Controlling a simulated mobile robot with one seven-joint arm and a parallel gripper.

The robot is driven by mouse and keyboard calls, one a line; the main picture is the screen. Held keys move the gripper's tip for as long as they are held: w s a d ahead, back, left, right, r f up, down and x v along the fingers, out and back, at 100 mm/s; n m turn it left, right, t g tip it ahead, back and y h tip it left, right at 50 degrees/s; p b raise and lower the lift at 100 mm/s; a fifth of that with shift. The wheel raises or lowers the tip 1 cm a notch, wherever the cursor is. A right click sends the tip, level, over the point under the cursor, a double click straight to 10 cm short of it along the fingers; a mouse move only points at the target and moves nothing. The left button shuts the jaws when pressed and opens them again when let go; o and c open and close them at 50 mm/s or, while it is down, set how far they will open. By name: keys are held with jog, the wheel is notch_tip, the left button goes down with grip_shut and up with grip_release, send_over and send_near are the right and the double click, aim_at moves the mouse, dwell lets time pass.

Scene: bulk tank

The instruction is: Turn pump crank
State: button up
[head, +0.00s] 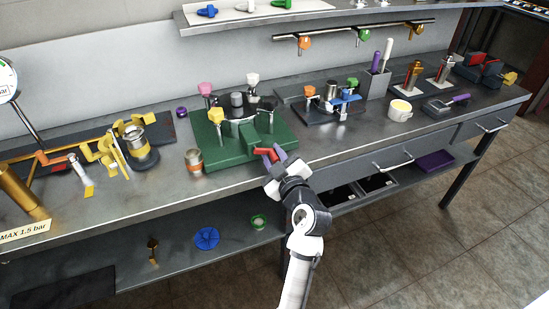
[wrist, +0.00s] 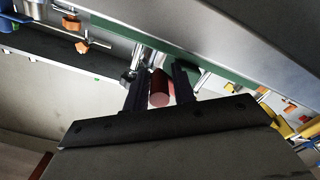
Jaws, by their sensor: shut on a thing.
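The pump unit is a green block on a green base plate (head: 215,162) at the middle of the bench, with a pink knob, a white knob and dark posts on top. A red crank handle (head: 261,152) sticks out at its front right. My gripper (head: 271,157) is at this handle. In the wrist view the red handle (wrist: 159,90) lies between the two dark fingers of my gripper (wrist: 160,78), which are shut on it. The crank's arm and shaft are mostly hidden.
A small copper-banded cup (head: 194,161) stands close left of the green base. A dark fixture with orange, green and blue knobs (head: 331,105) and a yellow-white cup (head: 399,110) stand to the right. Drawer handles (head: 394,163) stick out along the bench front.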

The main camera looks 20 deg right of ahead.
aim_at(266, 172)
jog(key=m, duration=0.3)
jog(key=a+f+m+b, duration=0.1)
jog(key=shift+m, duration=0.3)
jog(key=m, duration=0.1)
jog(key=a+m, duration=0.1)
jog(key=m, duration=0.3)
jog(key=shift+a+f, duration=0.2)
jog(key=shift+f, duration=0.15)
jog(key=shift+m, duration=0.3)
jog(key=o, duration=0.8)
jog(key=shift+s, duration=0.1)
jog(key=shift+f, duration=0.15)
jog(key=shift+s+d+b, duration=0.2)
jog(key=shift+s+b, duration=1.65)
jog(key=shift+s, duration=4.15)
